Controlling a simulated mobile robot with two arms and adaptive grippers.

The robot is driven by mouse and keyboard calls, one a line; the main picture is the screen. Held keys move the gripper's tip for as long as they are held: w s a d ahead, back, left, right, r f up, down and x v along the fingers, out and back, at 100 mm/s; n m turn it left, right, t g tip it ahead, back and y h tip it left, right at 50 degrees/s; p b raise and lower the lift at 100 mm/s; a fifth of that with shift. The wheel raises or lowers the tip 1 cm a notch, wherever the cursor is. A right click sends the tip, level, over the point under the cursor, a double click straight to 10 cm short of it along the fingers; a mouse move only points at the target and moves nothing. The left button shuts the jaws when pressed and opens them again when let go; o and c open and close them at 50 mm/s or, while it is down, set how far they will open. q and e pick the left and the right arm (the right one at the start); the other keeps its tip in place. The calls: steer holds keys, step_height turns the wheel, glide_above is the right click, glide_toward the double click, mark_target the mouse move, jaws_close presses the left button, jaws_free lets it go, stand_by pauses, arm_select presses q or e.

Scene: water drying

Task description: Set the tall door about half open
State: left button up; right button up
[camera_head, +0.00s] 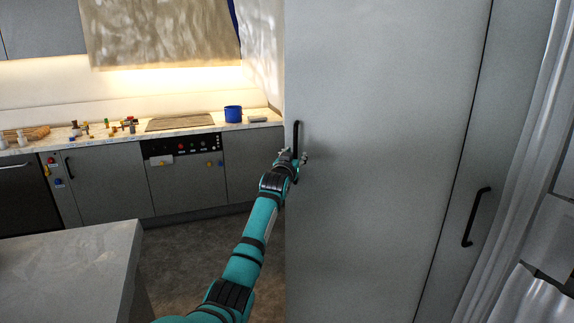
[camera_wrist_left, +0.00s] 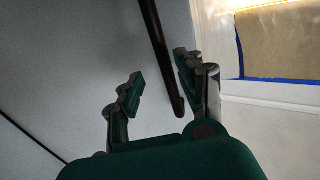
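The tall grey door (camera_head: 385,150) fills the middle of the head view and looks closed. Its black vertical handle (camera_head: 296,138) is near the door's left edge. My left gripper (camera_head: 293,156) is at the lower end of this handle. In the left wrist view, the dark handle (camera_wrist_left: 158,55) runs down between the two spread fingers of the left gripper (camera_wrist_left: 157,88), closer to the right finger. The fingers are apart and do not grip it. I cannot tell if either finger touches the handle. My right gripper is in neither view.
A second grey door with a black handle (camera_head: 475,217) is to the right. A counter (camera_head: 60,147) with small items and a blue pot (camera_head: 233,114) runs along the back left. A grey worktop (camera_head: 70,265) stands at front left. Floor (camera_head: 190,250) shows between them.

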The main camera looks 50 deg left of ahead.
arm_select(q)
steer(key=r+v, duration=0.1)
steer(key=v, duration=1.2)
steer(key=shift+s+r, duration=0.15)
steer(key=shift+r, duration=0.15)
